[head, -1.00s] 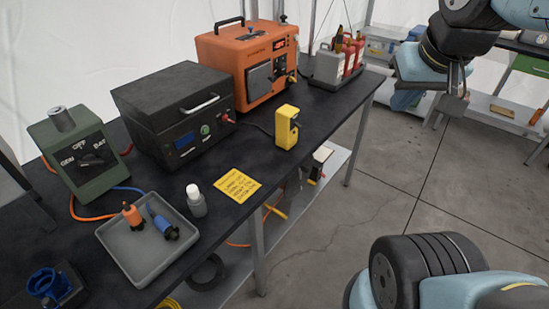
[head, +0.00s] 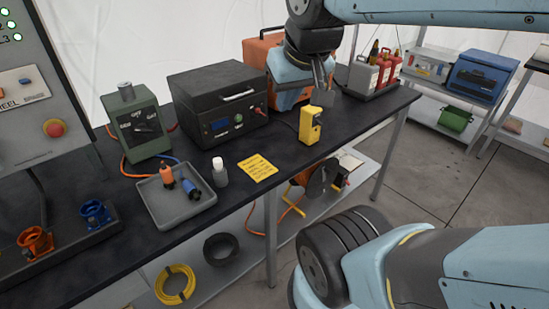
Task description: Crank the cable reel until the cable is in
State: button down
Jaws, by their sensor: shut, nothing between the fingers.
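A drum that looks like the cable reel (head: 322,174) sits on the lower shelf under the bench, partly hidden by the bench top and leg. An orange cable (head: 287,215) runs from near it along the shelf. I cannot make out a crank handle. My gripper (head: 325,80) is shut and empty, pointing down above the back of the bench, in front of the orange case. It is above and well apart from the reel.
On the bench stand a yellow device (head: 311,125), a black case (head: 218,108), an orange case (head: 262,50), a green switch box (head: 139,125) and a grey tray (head: 175,212) with connectors. A control panel (head: 35,105) marked "REEL" stands at left. Floor right of the bench is clear.

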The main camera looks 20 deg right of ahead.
aim_at(316, 180)
jog(key=z, duration=0.35)
jog(key=i, duration=0.1)
jog(key=u, duration=2.05)
jog(key=k, duration=1.65)
jog(key=z, duration=3.45)
jog(key=k, duration=0.1)
jog(key=u, duration=1.65)
jog(key=i, duration=1)
jog(key=u, duration=0.1)
